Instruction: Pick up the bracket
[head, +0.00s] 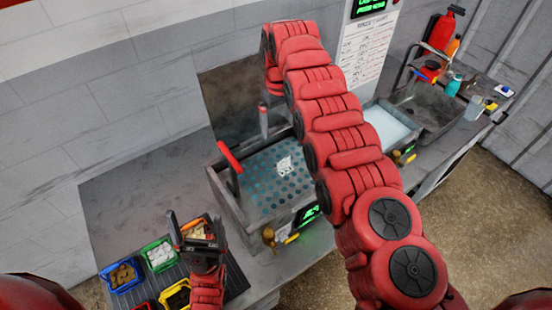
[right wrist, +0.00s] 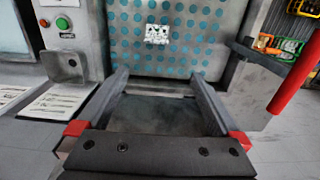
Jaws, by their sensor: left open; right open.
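The bracket (head: 284,165) is a small pale, mottled piece lying on a teal perforated plate inside a grey basin (head: 222,195). It also shows in the right wrist view (right wrist: 158,34), beyond my right gripper's fingertips. My right gripper (right wrist: 160,78) is open and empty, with clear space between its fingers. In the head view my right arm arches over the basin and mostly hides that gripper near the back wall. My left gripper (head: 197,222) is open above the small bins at the lower left, apart from the bracket.
Colored bins, including a blue one (head: 123,277) and a green one (head: 159,254), sit left of the basin. A red lever (head: 230,158) stands at its left side. A second basin (head: 387,128) with pale contents is at the right.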

